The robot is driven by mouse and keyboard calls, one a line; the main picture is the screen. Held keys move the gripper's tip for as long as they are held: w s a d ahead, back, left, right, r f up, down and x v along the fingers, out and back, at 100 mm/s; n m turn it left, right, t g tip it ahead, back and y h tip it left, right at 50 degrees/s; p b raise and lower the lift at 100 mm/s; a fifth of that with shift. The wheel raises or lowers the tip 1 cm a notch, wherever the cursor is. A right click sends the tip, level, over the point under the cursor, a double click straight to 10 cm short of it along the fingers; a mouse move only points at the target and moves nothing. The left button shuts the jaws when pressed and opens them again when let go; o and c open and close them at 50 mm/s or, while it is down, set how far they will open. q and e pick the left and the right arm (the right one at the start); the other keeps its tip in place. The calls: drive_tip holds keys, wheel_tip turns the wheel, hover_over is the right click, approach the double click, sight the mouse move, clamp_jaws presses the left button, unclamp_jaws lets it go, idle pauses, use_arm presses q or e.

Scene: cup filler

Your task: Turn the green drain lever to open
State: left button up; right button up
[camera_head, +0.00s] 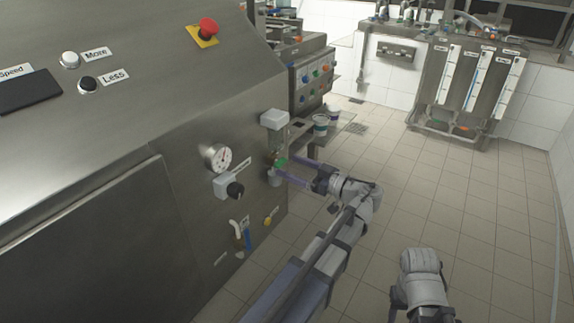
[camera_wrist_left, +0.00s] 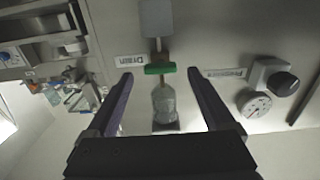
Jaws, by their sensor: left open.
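The green drain lever (camera_head: 280,162) is on the side panel of the steel machine, under a pale box-shaped fitting (camera_head: 274,119). In the left wrist view the lever (camera_wrist_left: 160,69) lies crosswise on its valve, beside a "Drain" label (camera_wrist_left: 131,60). A clear bottle-like part (camera_wrist_left: 164,102) is below it. My left gripper (camera_head: 283,169) is open at the lever. In the wrist view its fingers (camera_wrist_left: 159,82) stand on either side of the lever, with gaps on both sides. My right arm (camera_head: 421,280) is at the bottom of the head view; its fingertips cannot be made out.
The machine panel carries a gauge (camera_head: 217,157), a black knob (camera_head: 235,190) and a blue-handled valve (camera_head: 242,236) left of my gripper. Cups (camera_head: 320,124) stand on a shelf behind it. The tiled floor (camera_head: 450,200) to the right is clear.

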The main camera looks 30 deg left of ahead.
sight(281, 163)
use_arm(q)
drive_tip(key=shift+w+a, duration=0.1)
drive_tip(key=shift+a, duration=1.2)
drive_tip(key=shift+c, duration=0.2)
drive_tip(key=c, duration=1.3)
